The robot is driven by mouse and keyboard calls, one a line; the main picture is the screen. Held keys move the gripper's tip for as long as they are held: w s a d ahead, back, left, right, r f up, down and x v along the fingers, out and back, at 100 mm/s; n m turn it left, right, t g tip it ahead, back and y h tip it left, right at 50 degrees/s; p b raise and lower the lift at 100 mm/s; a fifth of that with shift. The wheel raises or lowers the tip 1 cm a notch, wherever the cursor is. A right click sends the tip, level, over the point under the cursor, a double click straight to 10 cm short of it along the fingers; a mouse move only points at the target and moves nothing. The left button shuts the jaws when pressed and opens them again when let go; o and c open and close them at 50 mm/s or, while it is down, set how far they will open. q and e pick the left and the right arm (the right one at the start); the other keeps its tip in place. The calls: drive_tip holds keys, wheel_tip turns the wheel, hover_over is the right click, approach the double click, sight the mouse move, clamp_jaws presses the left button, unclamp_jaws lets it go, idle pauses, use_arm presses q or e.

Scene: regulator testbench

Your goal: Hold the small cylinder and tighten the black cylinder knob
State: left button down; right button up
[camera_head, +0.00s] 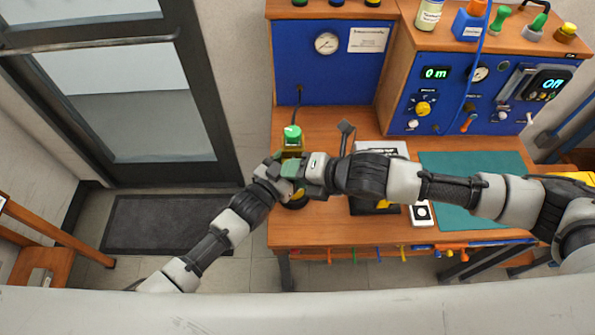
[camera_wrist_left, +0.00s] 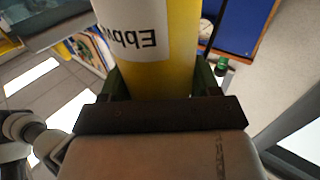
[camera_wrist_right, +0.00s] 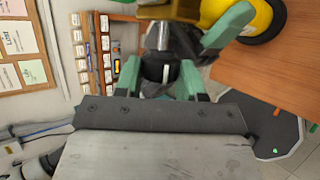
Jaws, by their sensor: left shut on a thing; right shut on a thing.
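My right gripper (camera_head: 303,168) comes in from the right, close beside the left one. In the right wrist view, the right gripper (camera_wrist_right: 160,82) is shut on the black knob (camera_wrist_right: 154,71), in line with a silver stem (camera_wrist_right: 160,36). The cylinder's yellow body (camera_wrist_right: 247,18) shows above right there.
The wooden bench (camera_head: 300,233) carries a teal mat (camera_head: 478,165) on the right and a white device (camera_head: 421,213) near the front. Blue panels (camera_head: 351,79) with gauges and knobs stand at the back. My right arm spans the bench above these things.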

drive_tip(key=o, duration=0.9)
drive_tip(key=shift+d, duration=0.1)
drive_tip(key=v, duration=1.2)
drive_tip(key=v, duration=1.2)
